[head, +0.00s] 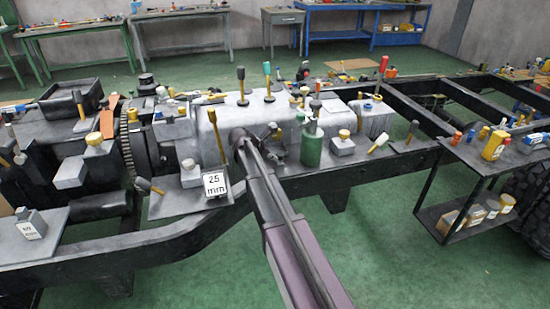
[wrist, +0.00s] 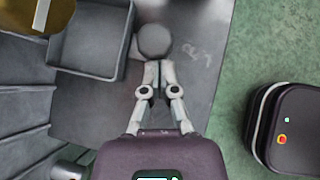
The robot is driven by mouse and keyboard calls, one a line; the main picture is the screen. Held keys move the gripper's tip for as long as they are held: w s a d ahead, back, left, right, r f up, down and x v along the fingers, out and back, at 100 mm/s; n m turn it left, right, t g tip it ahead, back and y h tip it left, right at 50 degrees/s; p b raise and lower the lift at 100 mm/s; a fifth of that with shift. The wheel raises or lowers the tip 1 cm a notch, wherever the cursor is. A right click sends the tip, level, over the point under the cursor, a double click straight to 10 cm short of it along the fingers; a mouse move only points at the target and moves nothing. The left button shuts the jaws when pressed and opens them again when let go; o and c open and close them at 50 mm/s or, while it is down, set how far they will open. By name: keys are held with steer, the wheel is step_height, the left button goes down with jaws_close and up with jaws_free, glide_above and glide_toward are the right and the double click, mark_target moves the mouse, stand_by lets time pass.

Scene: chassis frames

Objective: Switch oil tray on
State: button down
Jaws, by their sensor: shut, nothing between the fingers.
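My gripper (wrist: 156,68) is shut and empty in the wrist view, its two fingertips together. A dark round knob (wrist: 155,40) lies just beyond the fingertips; I cannot tell whether they touch it. The knob's stem is hidden. A dark grey open tray (wrist: 117,62) is left of the knob, on a grey plate (wrist: 186,90) with faint markings. I cannot tell if it is the oil tray. In the head view my arm reaches to the middle of the grey engine block (head: 207,125), and the fingertips are hidden. No labelled oil tray switch is readable.
A shelf cart (head: 425,215) is at the right. The green floor in front is clear.

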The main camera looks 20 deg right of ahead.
steer(key=shift+s+a, duration=0.15)
steer(key=shift+a, duration=0.45)
steer(key=shift+s+a, duration=0.25)
steer(key=shift+a, duration=0.85)
steer(key=p+v, duration=0.7)
steer(key=v, duration=0.3)
steer(key=shift+a, duration=0.25)
steer(key=shift+s, duration=0.1)
steer(key=s+r+m+y+p, duration=0.2)
steer(key=s+m+y+p, duration=0.1)
steer(key=s+m, duration=0.3)
steer(key=s+a+r+m+g+y+p, duration=0.1)
steer(key=s+m+p, duration=0.4)
steer(key=s, duration=0.6)
steer(key=s+a+r+m+y+p, duration=0.1)
steer(key=s+r+m+y+p, duration=0.2)
steer(key=s+m, duration=0.6)
steer(key=shift+s+r+g+y+p, duration=0.2)
steer(key=shift+g+y+p, duration=0.25)
steer(key=shift+y, duration=0.45)
